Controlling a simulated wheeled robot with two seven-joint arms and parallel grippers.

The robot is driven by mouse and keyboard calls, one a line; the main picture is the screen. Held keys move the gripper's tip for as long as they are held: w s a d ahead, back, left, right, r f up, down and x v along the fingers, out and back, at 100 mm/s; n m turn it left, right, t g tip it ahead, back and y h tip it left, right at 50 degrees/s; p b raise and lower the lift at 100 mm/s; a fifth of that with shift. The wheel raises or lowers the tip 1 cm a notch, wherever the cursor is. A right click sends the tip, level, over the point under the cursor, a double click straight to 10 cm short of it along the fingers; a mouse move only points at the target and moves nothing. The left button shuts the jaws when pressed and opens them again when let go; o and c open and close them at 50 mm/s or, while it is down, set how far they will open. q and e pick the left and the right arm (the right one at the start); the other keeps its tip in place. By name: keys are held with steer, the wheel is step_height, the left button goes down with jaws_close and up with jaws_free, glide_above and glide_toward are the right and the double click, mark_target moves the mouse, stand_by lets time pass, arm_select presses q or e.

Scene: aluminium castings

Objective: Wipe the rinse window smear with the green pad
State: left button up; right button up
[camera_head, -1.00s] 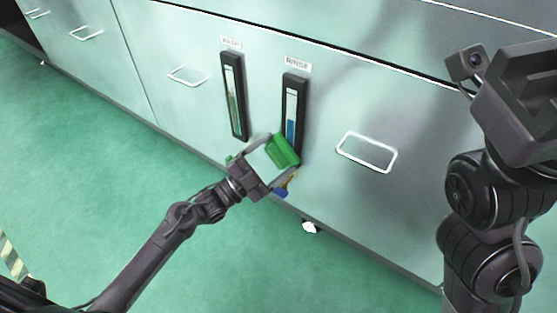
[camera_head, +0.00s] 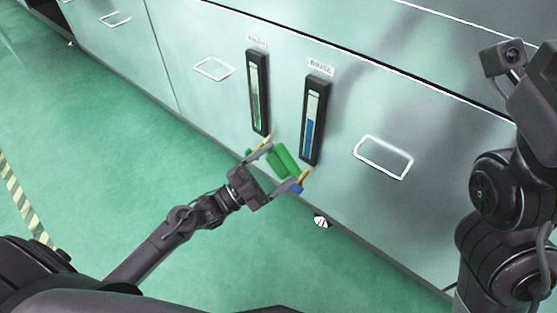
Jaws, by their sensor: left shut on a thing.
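The rinse window (camera_head: 309,138) is a tall dark-framed gauge on the pale cabinet front, under a RINSE label (camera_head: 320,68). Its upper part looks pale and its lower part blue. I cannot make out a smear on it clearly. My left gripper (camera_head: 284,163) is shut on the green pad (camera_head: 282,159), which sits between its yellow-tipped fingers. The pad is left of the window's lower end and appears apart from it in the picture; its exact distance from the panel is hard to judge. My right arm stands at the right, with its gripper fingers out of view.
A similar wash window (camera_head: 258,92) with green in it is to the left of the rinse window. White-outlined handles (camera_head: 384,158) sit on the panels. Green floor (camera_head: 110,150) lies open at left.

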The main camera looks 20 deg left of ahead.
arm_select(q)
steer(key=shift+s, duration=0.1)
steer(key=shift+s+a+p, duration=0.3)
steer(key=shift+s+p, duration=0.4)
steer(key=shift+s, duration=0.2)
steer(key=shift+s+a, duration=0.15)
steer(key=shift+s, duration=0.3)
